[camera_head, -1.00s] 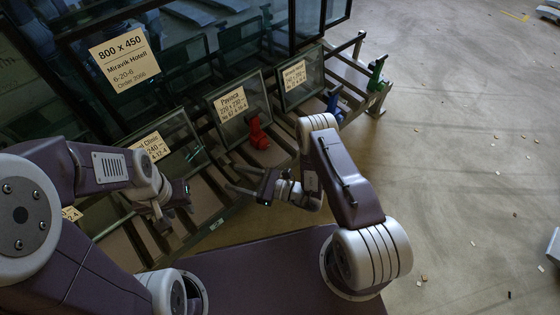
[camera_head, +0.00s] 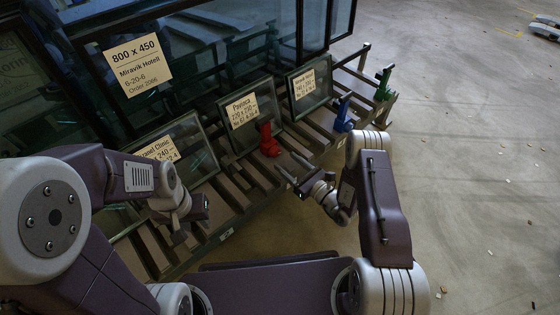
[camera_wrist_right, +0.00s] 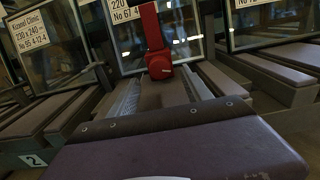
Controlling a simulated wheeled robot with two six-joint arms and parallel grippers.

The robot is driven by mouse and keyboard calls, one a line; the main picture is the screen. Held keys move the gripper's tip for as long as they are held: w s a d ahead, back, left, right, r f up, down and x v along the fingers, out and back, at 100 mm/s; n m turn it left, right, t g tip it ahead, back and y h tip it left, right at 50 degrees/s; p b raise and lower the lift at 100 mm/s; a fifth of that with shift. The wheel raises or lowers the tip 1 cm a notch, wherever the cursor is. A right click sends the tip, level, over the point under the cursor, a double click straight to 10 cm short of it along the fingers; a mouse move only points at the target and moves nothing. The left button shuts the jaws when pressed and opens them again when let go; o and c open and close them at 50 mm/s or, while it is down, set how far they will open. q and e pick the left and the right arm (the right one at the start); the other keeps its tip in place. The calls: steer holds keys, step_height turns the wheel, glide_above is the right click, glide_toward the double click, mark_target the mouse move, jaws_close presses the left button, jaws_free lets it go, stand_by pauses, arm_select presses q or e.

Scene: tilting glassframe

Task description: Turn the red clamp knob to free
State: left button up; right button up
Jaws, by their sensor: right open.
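The red clamp knob (camera_head: 268,142) stands at the front of the rack, before the small glass pane labelled Pavoca (camera_head: 246,112). In the right wrist view the red knob (camera_wrist_right: 159,66) is at upper centre, with its red lever rising above it. My right gripper (camera_head: 292,166) is open and empty, just right of and below the red knob in the head view, apart from it. Its fingers point up and left. My left gripper (camera_head: 198,212) is low over the rack at the left; its fingers are too unclear to read.
A blue clamp (camera_head: 343,116) and a green clamp (camera_head: 384,85) stand farther right along the rack. Large dark glass panes, one labelled 800 x 450 (camera_head: 138,65), stand behind. Grey slats (camera_head: 232,190) line the rack front. The floor (camera_head: 470,150) at right is open, with small scraps.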

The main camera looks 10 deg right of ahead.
mark_target(277, 154)
steer(key=b+x, duration=0.2)
steer(key=x, duration=0.2)
steer(key=shift+f, duration=0.15)
steer(key=shift+w+a, duration=0.1)
steer(key=shift+w, duration=0.15)
jaws_close()
steer(key=shift+r+n+p, duration=0.3)
steer(key=shift+p, duration=0.15)
steer(key=shift+n+p, duration=0.4)
steer(key=shift+n, duration=0.2)
steer(key=shift+f+n, duration=0.15)
steer(key=shift+n, duration=0.35)
arm_select(q)
steer(key=shift+f, duration=0.65)
arm_select(e)
jaws_free()
